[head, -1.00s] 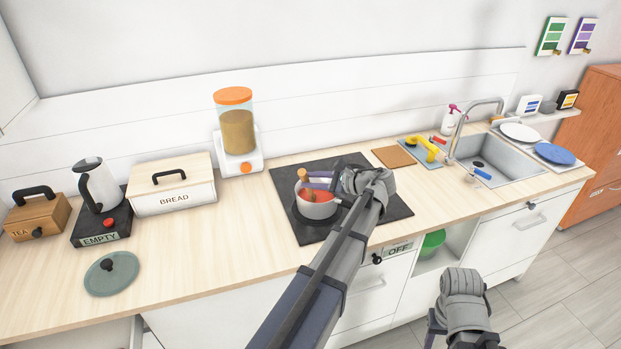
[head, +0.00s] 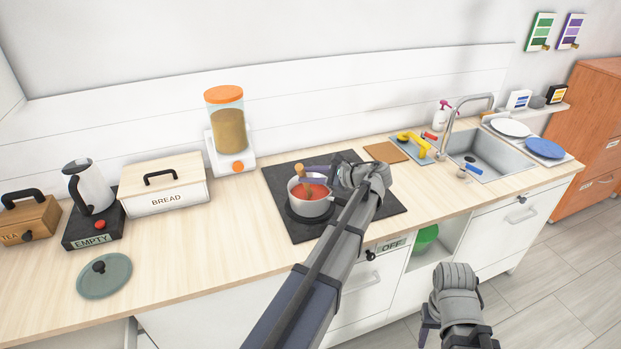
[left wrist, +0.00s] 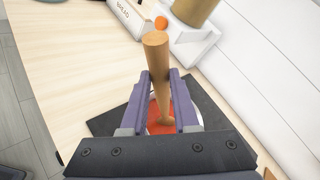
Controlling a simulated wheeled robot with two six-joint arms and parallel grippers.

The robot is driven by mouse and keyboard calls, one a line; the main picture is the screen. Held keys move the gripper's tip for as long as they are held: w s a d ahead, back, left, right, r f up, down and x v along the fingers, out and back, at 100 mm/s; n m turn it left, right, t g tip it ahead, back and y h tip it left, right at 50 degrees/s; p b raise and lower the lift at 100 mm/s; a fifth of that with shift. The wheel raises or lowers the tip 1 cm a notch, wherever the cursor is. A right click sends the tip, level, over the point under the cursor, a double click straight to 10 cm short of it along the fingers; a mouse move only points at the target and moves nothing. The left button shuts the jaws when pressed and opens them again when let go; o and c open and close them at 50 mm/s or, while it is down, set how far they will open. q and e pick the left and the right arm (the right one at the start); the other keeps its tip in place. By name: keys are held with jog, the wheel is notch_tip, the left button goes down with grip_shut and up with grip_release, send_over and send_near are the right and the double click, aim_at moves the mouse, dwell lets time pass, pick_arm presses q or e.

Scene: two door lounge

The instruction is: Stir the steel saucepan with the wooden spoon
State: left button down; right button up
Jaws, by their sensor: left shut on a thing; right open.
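The steel saucepan (head: 313,207) stands on the dark hob (head: 282,222) and holds red contents. My left gripper (head: 306,177) is shut on the wooden spoon (head: 300,169), just above the pan. In the left wrist view the spoon (left wrist: 156,65) stands between the two purple fingers, its lower end reaching into the red contents (left wrist: 160,127). The spoon's tip is hidden there. My right gripper (head: 428,325) is open and empty, low in front of the cabinets.
A bread box (head: 165,197), a kettle (head: 90,188) and a grey-green lid (head: 104,276) are left of the hob. A dispenser (head: 229,130) stands behind. A brown board (head: 385,152) and the sink (head: 485,153) lie to the right.

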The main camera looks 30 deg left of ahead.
pick_arm(q)
jog(key=shift+a, duration=0.1)
jog(key=s+r+p, duration=0.3)
jog(key=r+p, duration=0.4)
jog(key=shift+s+d, duration=0.4)
dwell(0.5)
dwell(0.5)
notch_tip(320, 180, up, 5)
jog(key=p, duration=0.5)
